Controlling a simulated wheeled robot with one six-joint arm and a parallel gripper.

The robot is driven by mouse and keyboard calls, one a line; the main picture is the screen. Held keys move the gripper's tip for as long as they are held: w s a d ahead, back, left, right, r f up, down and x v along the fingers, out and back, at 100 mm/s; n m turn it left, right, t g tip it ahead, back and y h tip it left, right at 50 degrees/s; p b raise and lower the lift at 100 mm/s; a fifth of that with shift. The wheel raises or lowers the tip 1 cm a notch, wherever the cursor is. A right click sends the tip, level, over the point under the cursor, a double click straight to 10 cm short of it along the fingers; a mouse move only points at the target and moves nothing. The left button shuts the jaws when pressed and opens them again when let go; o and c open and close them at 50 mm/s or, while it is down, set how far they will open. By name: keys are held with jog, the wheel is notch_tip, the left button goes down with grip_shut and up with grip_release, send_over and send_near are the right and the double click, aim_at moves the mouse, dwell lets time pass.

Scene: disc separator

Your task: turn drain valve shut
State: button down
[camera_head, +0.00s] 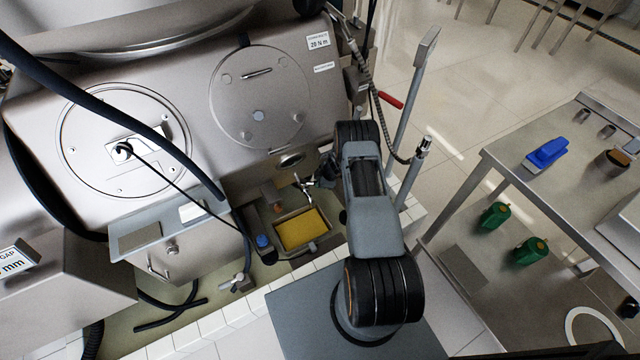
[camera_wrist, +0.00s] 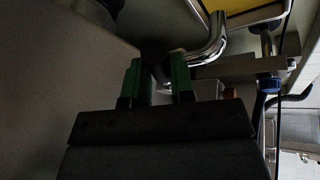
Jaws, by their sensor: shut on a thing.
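My gripper (camera_wrist: 156,80) shows in the wrist view, with two green fingers shut on a dark, rounded handle end, which I take to be the drain valve's handle (camera_wrist: 154,50). A bent shiny metal pipe (camera_wrist: 212,42) runs just right of it. In the body view my arm reaches down to the low front of the steel machine, and my gripper (camera_head: 310,184) is small there beside a metal fitting. The arm covers part of this spot. The handle's exact angle is hard to read in the dark wrist view.
A yellow-bottomed tray (camera_head: 300,229) lies just below the gripper. A steel box (camera_head: 170,247) and black hoses stand to the left. A steel table (camera_head: 500,150) stands farther right, with open floor behind.

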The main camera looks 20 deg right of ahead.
jog(key=shift+w+a+r, duration=0.1)
jog(key=shift+w, duration=0.05)
dwell(0.3)
jog(key=c, duration=1.2)
grip_release()
jog(key=shift+o, duration=1.2)
jog(key=p+v, duration=0.3)
jog(key=v, duration=1)
jog(key=shift+d+r+p, duration=0.3)
jog(key=shift+p, duration=0.1)
